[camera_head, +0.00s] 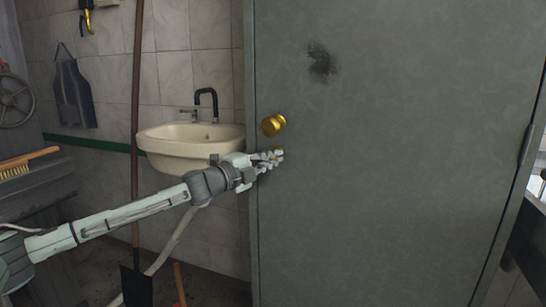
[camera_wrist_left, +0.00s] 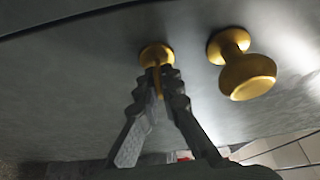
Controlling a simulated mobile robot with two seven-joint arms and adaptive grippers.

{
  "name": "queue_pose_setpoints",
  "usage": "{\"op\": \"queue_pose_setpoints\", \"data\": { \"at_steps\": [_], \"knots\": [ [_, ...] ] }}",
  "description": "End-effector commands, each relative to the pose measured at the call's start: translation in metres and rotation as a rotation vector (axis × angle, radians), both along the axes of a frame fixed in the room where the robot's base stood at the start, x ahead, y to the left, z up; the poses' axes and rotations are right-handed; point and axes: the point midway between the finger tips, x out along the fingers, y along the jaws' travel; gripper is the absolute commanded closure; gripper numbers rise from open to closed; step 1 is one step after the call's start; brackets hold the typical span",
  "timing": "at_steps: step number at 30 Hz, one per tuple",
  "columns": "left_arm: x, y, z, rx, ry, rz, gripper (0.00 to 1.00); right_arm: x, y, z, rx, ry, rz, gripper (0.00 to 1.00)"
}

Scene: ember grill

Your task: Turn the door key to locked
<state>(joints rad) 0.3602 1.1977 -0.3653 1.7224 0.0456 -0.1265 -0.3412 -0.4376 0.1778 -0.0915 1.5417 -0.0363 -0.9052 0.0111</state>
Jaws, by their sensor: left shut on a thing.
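The grey door (camera_head: 390,170) stands in front of me with a round brass knob (camera_head: 273,124) near its left edge. My left gripper (camera_head: 276,157) is at the door just below the knob. In the left wrist view, the left gripper (camera_wrist_left: 161,80) is shut on the brass door key (camera_wrist_left: 156,66), which sits in a round brass fitting (camera_wrist_left: 155,52) on the door. The fingers hide part of the key, so its exact angle is hard to tell. The knob (camera_wrist_left: 247,75) is beside the fingers there, apart from them. My right gripper is not in view.
A cream sink (camera_head: 190,143) with a dark tap is on the tiled wall left of the door. A long-handled shovel (camera_head: 137,110) stands upright behind my left arm. A brush (camera_head: 28,160) lies at the far left. An apron (camera_head: 74,92) hangs on the wall.

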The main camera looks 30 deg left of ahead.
Motion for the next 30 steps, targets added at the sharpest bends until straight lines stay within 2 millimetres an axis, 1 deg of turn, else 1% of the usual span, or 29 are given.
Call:
{"op": "queue_pose_setpoints", "data": {
  "at_steps": [7,21,22,26,30],
  "knots": [
    [0.0001,0.0006,0.0003,0.062,0.014,0.001,1.0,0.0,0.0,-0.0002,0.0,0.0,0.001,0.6],
    [0.0002,0.0003,0.0006,0.07,0.015,0.001,1.0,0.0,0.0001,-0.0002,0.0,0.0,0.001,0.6],
    [0.0002,0.0003,0.0005,0.07,0.015,0.001,0.91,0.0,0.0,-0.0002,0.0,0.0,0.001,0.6],
    [0.0002,0.0002,0.0004,0.069,0.015,0.001,0.75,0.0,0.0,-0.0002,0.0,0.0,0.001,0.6],
    [0.0002,0.0,0.0002,0.069,0.016,0.0,0.75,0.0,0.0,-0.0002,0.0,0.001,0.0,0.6]
  ]
}}
